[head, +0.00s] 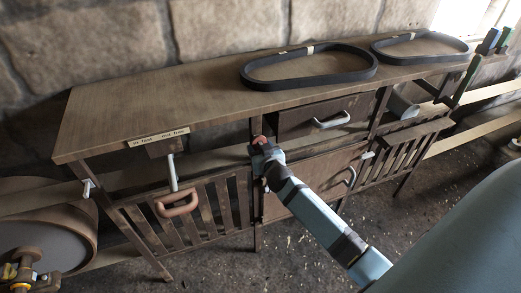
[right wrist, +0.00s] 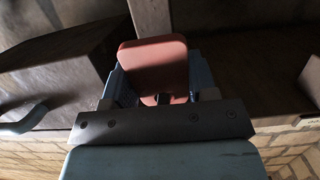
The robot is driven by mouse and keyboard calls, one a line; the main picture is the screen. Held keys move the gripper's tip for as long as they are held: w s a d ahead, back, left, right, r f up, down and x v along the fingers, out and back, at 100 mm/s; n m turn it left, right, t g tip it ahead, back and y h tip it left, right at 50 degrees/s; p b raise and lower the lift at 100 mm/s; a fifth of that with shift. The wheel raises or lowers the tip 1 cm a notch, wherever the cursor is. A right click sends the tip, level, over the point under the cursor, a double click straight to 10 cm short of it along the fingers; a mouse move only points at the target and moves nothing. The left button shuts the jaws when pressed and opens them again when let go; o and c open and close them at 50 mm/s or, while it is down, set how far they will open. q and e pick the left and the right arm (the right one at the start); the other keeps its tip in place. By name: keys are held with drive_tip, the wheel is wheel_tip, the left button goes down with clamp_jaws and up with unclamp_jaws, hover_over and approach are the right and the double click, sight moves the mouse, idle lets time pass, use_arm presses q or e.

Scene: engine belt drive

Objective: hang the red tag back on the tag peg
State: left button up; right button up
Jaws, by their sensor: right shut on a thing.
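My right gripper (head: 262,152) is shut on the red tag (head: 257,139), in front of the bench between the slatted left section and the drawer. In the right wrist view the tag (right wrist: 153,62) is a flat, rounded red plate standing up between the fingers (right wrist: 165,97). A small white peg-like fitting (head: 88,187) is on the bench's left leg, and another (head: 367,155) is right of the cabinet door. I cannot tell which is the tag peg. The tag is apart from both.
Two black belts (head: 308,81) (head: 420,59) lie on the bench top (head: 180,88). A lever with a brown handle (head: 177,204) hangs under a label (head: 158,138). A drawer with a white handle (head: 332,119) is close right of the gripper. A large wheel (head: 45,230) stands at left.

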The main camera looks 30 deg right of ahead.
idle(0.3)
drive_tip(key=o, duration=1)
drive_tip(key=shift+s, duration=0.1)
drive_tip(key=v, duration=1.2)
drive_tip(key=s+a+f+n+g+y+p, duration=0.1)
drive_tip(key=s+a+n+y+p, duration=0.1)
drive_tip(key=s+a+p, duration=0.1)
drive_tip(key=s+a+f+n+g+y+p, duration=0.1)
drive_tip(key=s+a+f+n+y+p, duration=0.1)
drive_tip(key=s+a, duration=0.4)
drive_tip(key=s+a+f+n+g+y+p, duration=0.1)
drive_tip(key=s+a+g+y+p, duration=0.1)
drive_tip(key=s+a, duration=0.3)
drive_tip(key=shift+s+a+f+n+y+p, duration=0.1)
drive_tip(key=shift+s+f+n+y+p, duration=0.25)
drive_tip(key=shift+s, duration=0.3)
drive_tip(key=shift+s+a+n+y+p, duration=0.1)
drive_tip(key=shift+s+y+p, duration=0.05)
drive_tip(key=shift+s+p, duration=0.4)
drive_tip(key=shift+s, duration=0.1)
